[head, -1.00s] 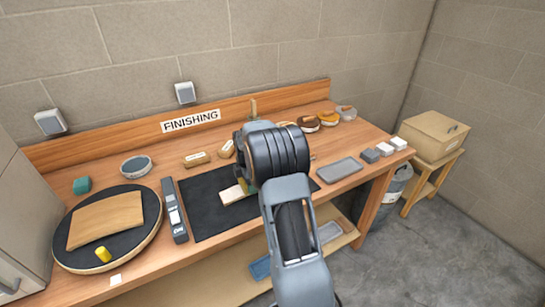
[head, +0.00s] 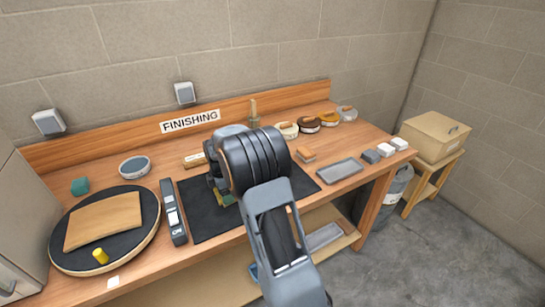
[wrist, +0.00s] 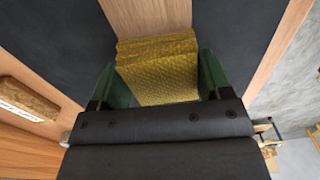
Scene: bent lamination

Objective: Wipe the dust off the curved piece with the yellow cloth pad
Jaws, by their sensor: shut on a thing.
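The yellow cloth pad (wrist: 160,80) is a textured block held between the two green fingers of my gripper (wrist: 164,76), which is shut on it. In the head view my gripper (head: 222,192) is over the black mat, largely hidden by my arm. A pale wooden strip (wrist: 147,16) lies on the mat beyond and partly under the pad in the wrist view; I cannot tell whether they touch. A tan panel with bowed edges (head: 104,221), which looks like the curved piece, lies on the round dark turntable (head: 145,237) at left, apart from my gripper. Dust cannot be made out.
A yellow cylinder (head: 101,256) stands on the turntable. A long dark grey tool (head: 173,212) lies between turntable and mat (head: 199,227). A grey tray (head: 339,171), small blocks and several round tools (head: 308,124) occupy the right and back. The wall is close behind.

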